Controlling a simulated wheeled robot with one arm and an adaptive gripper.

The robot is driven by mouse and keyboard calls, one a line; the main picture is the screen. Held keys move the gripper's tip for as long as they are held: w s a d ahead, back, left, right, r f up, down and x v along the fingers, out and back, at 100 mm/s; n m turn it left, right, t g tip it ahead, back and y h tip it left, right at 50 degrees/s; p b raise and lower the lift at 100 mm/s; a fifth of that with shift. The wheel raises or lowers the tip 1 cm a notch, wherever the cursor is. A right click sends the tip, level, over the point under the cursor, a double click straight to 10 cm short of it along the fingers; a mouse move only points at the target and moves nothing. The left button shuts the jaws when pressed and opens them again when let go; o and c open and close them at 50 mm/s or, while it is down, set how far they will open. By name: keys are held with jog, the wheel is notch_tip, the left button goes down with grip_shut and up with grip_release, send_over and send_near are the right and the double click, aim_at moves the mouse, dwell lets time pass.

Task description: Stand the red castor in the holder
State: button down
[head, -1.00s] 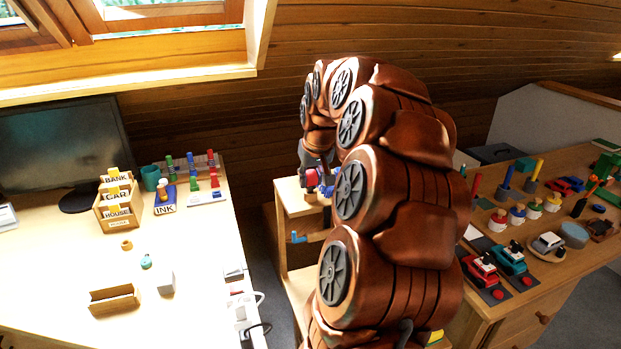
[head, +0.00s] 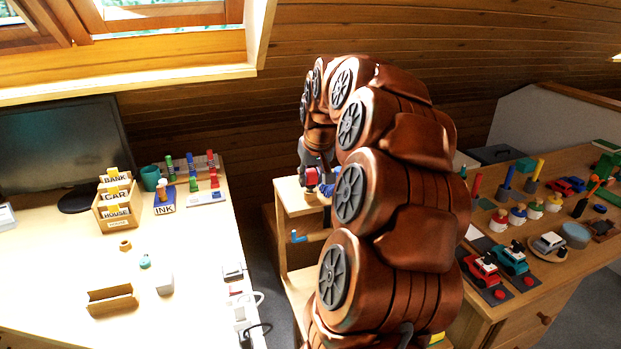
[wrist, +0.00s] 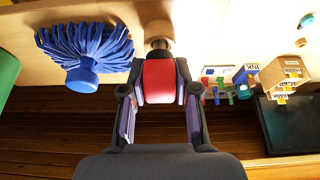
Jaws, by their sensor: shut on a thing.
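My gripper (wrist: 160,72) is shut on the red castor (wrist: 159,83), which sits between the two fingers in the wrist view. A round grey-brown piece (wrist: 158,46) shows just beyond the red body; I cannot tell whether it is part of the castor or of the holder. In the head view my gripper (head: 313,168) is above the small wooden stand, with the red castor (head: 311,178) at its tip. My arm hides part of the stand top. I cannot make out the holder clearly.
A blue bristly object (wrist: 85,52) lies beside the castor on the pale top. The small wooden stand (head: 291,207) has a lower shelf with a blue peg (head: 298,236). Desks with many small items stand left and right.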

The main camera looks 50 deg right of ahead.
jog(key=shift+f+b, duration=0.35)
jog(key=shift+f, duration=0.1)
jog(key=shift+r, duration=0.25)
dwell(0.4)
jog(key=shift+r+p, duration=0.3)
jog(key=shift+r, duration=0.55)
jog(key=shift+r, duration=0.1)
jog(key=shift+b, duration=0.5)
dwell(0.9)
jog(key=shift+f+b, duration=1.2)
jog(key=shift+b, duration=0.15)
dwell(1.7)
jog(key=c, duration=0.8)
grip_release()
